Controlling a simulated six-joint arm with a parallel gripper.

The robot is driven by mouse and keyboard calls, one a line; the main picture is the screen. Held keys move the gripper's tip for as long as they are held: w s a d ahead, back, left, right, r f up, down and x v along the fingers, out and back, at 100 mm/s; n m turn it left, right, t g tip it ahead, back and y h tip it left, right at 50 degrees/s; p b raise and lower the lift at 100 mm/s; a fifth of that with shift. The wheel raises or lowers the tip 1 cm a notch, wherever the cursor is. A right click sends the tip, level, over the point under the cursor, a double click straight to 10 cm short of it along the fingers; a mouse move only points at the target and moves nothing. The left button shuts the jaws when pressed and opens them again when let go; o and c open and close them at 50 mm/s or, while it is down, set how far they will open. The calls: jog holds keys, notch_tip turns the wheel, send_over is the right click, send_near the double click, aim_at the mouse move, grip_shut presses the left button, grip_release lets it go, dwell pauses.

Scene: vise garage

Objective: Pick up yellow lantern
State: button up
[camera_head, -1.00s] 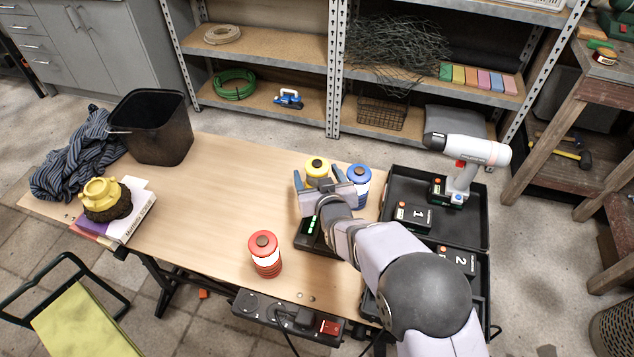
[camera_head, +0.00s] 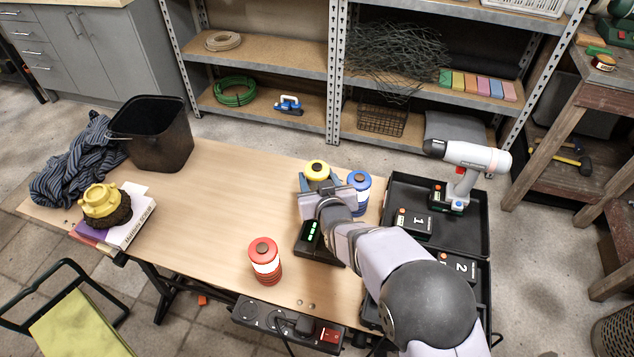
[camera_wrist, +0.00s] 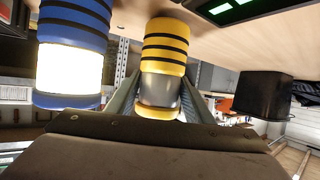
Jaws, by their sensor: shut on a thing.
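The yellow lantern (camera_head: 316,169) stands near the back of the workbench, mostly hidden behind my gripper (camera_head: 324,190) in the head view. In the wrist view the yellow lantern (camera_wrist: 166,50) is between the two fingers of my gripper (camera_wrist: 159,95), which is shut on it. Its black bands show there. The head view does not show clearly whether its base is off the bench. A blue lantern (camera_head: 358,186) stands just to its right and also shows in the wrist view (camera_wrist: 72,25).
A charger (camera_head: 312,240) with green lights lies in front of my gripper. A red lantern (camera_head: 265,261) stands nearer the front edge. A black case (camera_head: 480,232) with batteries and a drill (camera_head: 468,163) is at right. A black bin (camera_head: 160,140) stands at back left.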

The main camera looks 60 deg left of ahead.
notch_tip(320, 180, up, 9)
jog(key=shift+b, duration=0.35)
jog(key=shift+w+r, duration=0.2)
jog(key=shift+r, duration=0.15)
jog(key=w+d+r+p, duration=0.2)
jog(key=d+r, duration=0.2)
jog(key=r, duration=0.4)
jog(key=s+d+f, duration=0.2)
jog(key=d+f, duration=0.2)
jog(key=d, duration=0.3)
jog(key=n+g, duration=0.1)
send_near(317, 165)
jog(key=s+d+f, duration=0.1)
jog(key=d+f, duration=0.3)
jog(key=d, duration=0.1)
jog(key=shift+s+d+y, duration=0.25)
jog(key=shift+y, duration=0.05)
jog(key=shift+f, duration=0.15)
